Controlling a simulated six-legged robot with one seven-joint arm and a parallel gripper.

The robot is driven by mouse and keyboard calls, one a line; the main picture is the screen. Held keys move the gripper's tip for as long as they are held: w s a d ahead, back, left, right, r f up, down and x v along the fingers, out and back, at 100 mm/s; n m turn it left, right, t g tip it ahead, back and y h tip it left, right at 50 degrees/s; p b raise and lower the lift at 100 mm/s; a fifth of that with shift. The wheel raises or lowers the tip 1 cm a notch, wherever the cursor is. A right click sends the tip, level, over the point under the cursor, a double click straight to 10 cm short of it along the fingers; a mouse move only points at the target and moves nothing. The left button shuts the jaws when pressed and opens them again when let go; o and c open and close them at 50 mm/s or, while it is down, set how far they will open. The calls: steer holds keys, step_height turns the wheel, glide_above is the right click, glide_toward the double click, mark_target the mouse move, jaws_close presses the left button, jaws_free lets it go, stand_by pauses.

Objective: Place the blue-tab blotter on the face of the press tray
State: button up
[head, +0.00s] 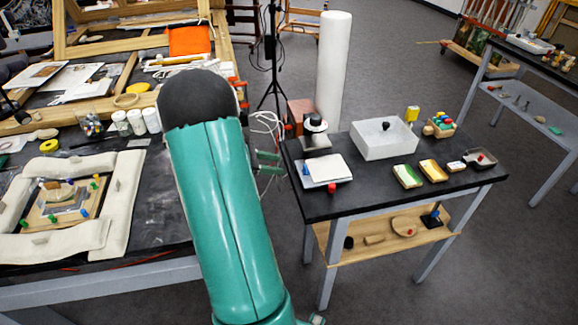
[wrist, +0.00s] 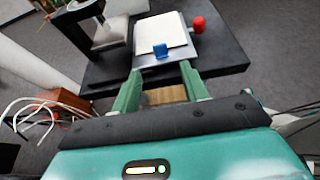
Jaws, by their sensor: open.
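The blotter (head: 328,168) is a pale, flat square at the near left corner of the dark side table. Its blue tab (wrist: 161,50) faces my gripper in the wrist view. The blotter (wrist: 160,33) lies on a thin grey plate (wrist: 185,52); a red knob (wrist: 198,24) is at its right. I cannot tell whether this plate is the press tray. My gripper (wrist: 160,77) is open and empty, its green fingers short of the tab and either side of its line. In the head view my gripper (head: 280,162) is left of the side table's edge.
A dark stand with a white top (head: 315,128) is behind the blotter. A white box (head: 384,139) and small pads (head: 408,175) are farther right. A tall white roll (head: 332,70) stands behind. A padded frame (head: 115,210) surrounds a clamped piece on the left table.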

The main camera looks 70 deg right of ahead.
steer(key=shift+v, duration=1.4)
steer(key=w+a+r+m+t+y, duration=0.15)
steer(key=w+a+r+t, duration=0.3)
steer(key=a, duration=0.65)
steer(key=w+a+r+m+t, duration=0.2)
steer(key=w+a+r+t, duration=0.3)
steer(key=a, duration=0.6)
steer(key=s+a+r+m+t+y, duration=0.1)
steer(key=a+r+t+y, duration=0.1)
steer(key=a, duration=1.1)
steer(key=s+a+r+m+t+y, duration=0.1)
steer(key=a+r+t+y, duration=0.2)
steer(key=a, duration=1)
steer(key=r+t, duration=0.1)
steer(key=t, duration=0.1)
steer(key=shift+s+m+t, duration=0.15)
steer(key=shift+m+t, duration=0.2)
steer(key=shift+a+r+y, duration=0.1)
steer(key=shift+y, duration=0.15)
